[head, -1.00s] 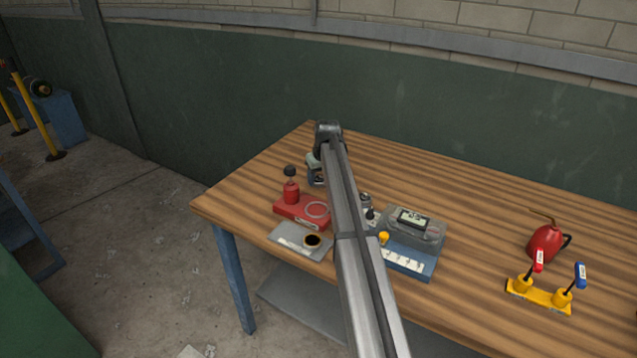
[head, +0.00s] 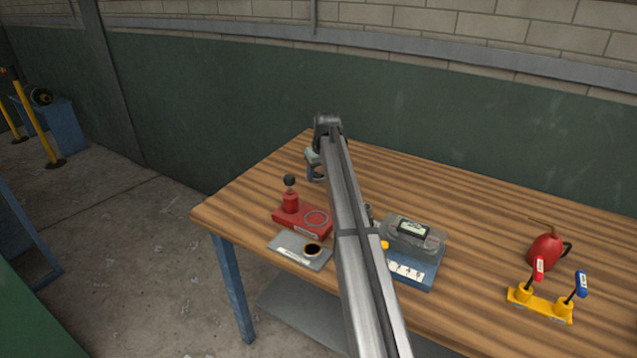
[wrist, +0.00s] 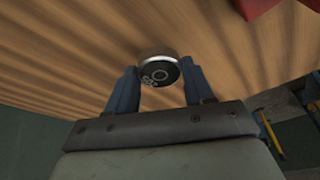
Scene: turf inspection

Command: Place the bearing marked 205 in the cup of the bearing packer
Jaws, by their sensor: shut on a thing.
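In the wrist view a round metal bearing (wrist: 158,57) with a dark face sits between the two blue fingers of my gripper (wrist: 158,74). The gripper is shut on it, above the wooden table. Small marks show on the face, but I cannot read a number. In the head view my gripper (head: 316,173) is beyond the red bearing packer (head: 290,220), near the table's far left corner.
A grey plate (head: 287,246) with a dark round pot (head: 312,249) lies in front of the packer. A blue tray (head: 415,273) with a clear case (head: 410,235) stands right of my arm. Farther right are a red oil can (head: 546,251) and a yellow lever stand (head: 540,301).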

